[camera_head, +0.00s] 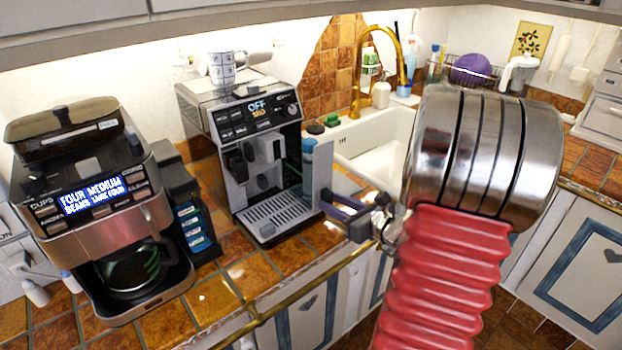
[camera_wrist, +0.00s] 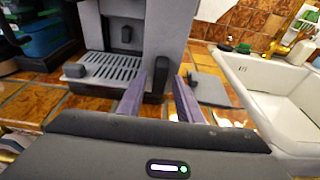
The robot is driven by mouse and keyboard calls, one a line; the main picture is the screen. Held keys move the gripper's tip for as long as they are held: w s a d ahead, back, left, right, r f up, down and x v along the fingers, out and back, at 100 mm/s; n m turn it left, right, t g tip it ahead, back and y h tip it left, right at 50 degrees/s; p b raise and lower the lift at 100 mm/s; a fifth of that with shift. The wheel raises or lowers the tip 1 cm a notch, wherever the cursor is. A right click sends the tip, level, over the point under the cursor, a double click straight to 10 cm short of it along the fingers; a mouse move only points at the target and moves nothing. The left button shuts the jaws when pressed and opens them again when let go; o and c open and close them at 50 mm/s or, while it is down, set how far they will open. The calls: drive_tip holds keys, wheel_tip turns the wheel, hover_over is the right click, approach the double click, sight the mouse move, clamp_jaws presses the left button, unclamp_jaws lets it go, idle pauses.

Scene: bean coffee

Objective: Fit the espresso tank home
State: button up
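The espresso machine (camera_head: 250,150) stands on the tiled counter, its display reading OFF. A tall grey piece with a blue top (camera_head: 318,165), which looks like the tank, is upright at the machine's right front. A greenish recess shows beside it. In the wrist view a grey upright block (camera_wrist: 167,30) rises ahead, right of the drip tray (camera_wrist: 112,66); whether it is the tank is unclear. My gripper (camera_head: 326,199) is low at the grey piece's right. Its two purplish fingers (camera_wrist: 162,80) are apart, with a small dark knob between or beyond their tips. Contact cannot be told.
A coffee maker (camera_head: 95,200) with a glass carafe stands at the left, a dark box with blue labels (camera_head: 195,225) beside it. A white sink (camera_head: 375,145) with a gold tap is at the right. A flat grey plate (camera_wrist: 208,90) lies on the counter right of my fingers.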

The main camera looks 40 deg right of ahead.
drive_tip(key=shift+w+f, duration=0.1)
drive_tip(key=shift+w, duration=0.45)
drive_tip(key=shift+c, duration=0.6)
clamp_jaws()
